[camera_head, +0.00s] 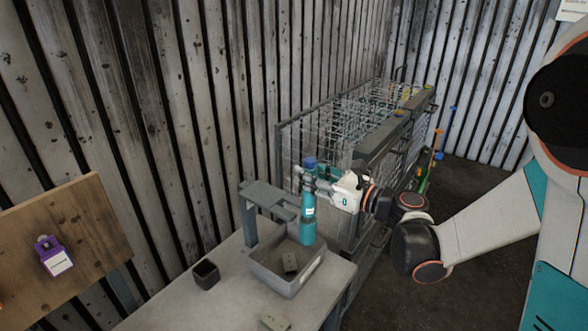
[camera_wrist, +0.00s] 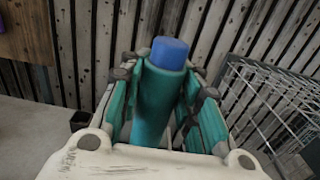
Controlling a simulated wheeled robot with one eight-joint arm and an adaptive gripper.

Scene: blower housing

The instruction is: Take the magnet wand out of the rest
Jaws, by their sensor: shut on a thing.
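The magnet wand (camera_head: 308,228) is a teal cylinder with a blue top, and it stands upright in the head view. My gripper (camera_head: 309,184) is shut around its upper part. In the wrist view the wand (camera_wrist: 158,105) rises between the teal finger pads of my gripper (camera_wrist: 162,95), blue end up. The rest (camera_head: 265,194) is a grey post with a flat arm reaching right. The wand is at the right end of that arm; I cannot tell whether it is still within it. The wand's lower end hangs over a grey bin.
The grey bin (camera_head: 262,273) on the table (camera_head: 180,310) holds a small block (camera_head: 290,262). A dark cup (camera_head: 206,274) stands left of it, another block (camera_head: 275,322) in front. A wire cage (camera_head: 330,135) stands behind. A purple padlock-like item (camera_head: 53,256) is on a wooden board (camera_head: 75,235).

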